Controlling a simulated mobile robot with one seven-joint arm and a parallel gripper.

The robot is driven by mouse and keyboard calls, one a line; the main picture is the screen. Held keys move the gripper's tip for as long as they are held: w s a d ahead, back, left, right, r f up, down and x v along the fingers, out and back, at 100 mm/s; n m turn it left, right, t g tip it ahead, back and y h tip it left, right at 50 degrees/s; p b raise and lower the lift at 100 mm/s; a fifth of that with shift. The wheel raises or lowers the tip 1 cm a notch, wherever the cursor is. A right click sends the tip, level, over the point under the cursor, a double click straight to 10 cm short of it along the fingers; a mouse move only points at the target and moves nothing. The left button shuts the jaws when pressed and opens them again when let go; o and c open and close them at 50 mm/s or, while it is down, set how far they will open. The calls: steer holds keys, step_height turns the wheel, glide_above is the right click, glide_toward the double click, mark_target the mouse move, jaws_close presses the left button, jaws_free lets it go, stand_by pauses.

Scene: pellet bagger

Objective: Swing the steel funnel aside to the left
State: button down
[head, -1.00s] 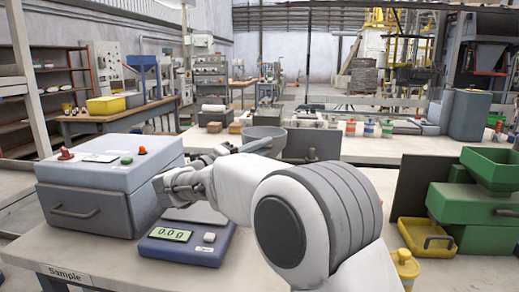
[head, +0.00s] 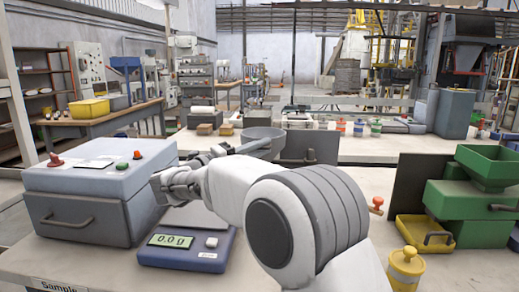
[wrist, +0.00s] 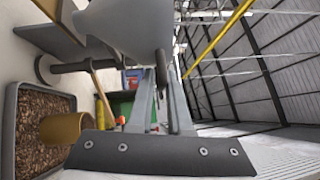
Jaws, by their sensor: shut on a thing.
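The steel funnel (head: 263,134) is a grey bowl just behind my arm in the head view, in front of a dark grey panel. In the wrist view a large grey funnel body (wrist: 125,22) fills the upper left, close to my fingers. My gripper (wrist: 161,75) is shut on a part of the funnel, at or near its spout or handle. The exact grip spot is too dark and small to tell. In the head view my arm hides the fingertips and the lower part of the funnel.
A blue-grey box machine (head: 100,190) and a scale (head: 185,248) stand left of my arm. A green hopper unit (head: 475,200), yellow tray (head: 405,232) and yellow container (head: 405,270) are at the right. The wrist view shows a bin of brown pellets (wrist: 40,130).

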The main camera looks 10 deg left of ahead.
steer(key=shift+w+d+r, duration=0.1)
steer(key=shift+r, duration=0.35)
steer(key=c, duration=1)
jaws_free()
steer(key=shift+o, duration=0.4)
steer(key=shift+f, duration=0.2)
steer(key=p+v, duration=0.2)
steer(key=v, duration=1.5)
steer(key=shift+p, duration=0.35)
steer(key=shift+f, duration=0.1)
